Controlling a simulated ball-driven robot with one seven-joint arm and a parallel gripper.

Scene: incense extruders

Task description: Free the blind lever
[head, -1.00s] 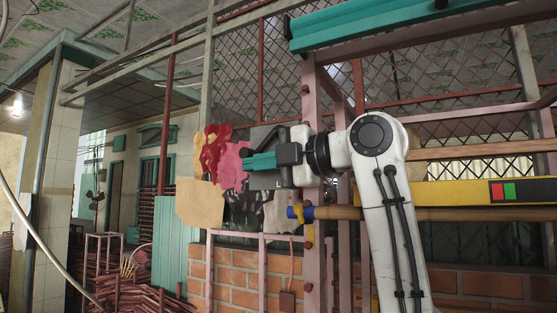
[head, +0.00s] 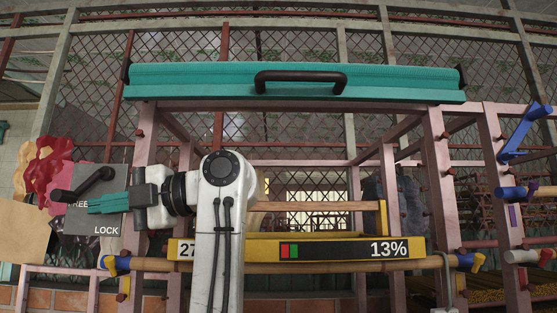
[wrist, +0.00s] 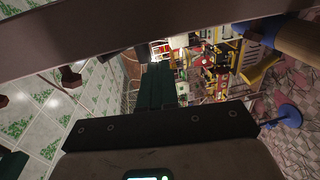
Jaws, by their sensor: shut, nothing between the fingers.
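The blind lever (head: 84,184) is a black handle on a dark grey plate (head: 85,240) at the left of the head view. It slants from its upper-right end down to its lower-left end. The plate is marked LOCK at lower right; a second label, partly hidden but reading like FREE, lies just under the lever's left end. My gripper (head: 92,208) points left in front of the plate, its teal fingers shut and empty, just below the lever in the picture. I cannot tell whether they touch it. The fingers also show in the wrist view (wrist: 160,87); the lever is not visible there.
A teal blind roll (head: 200,80) with a black handle (head: 300,82) spans the top of the pink frame (head: 435,170). A yellow bar with a display reading 13% (head: 350,249) and a bamboo pole (head: 300,267) cross below. Red and pink lumps (head: 50,172) are left of the plate.

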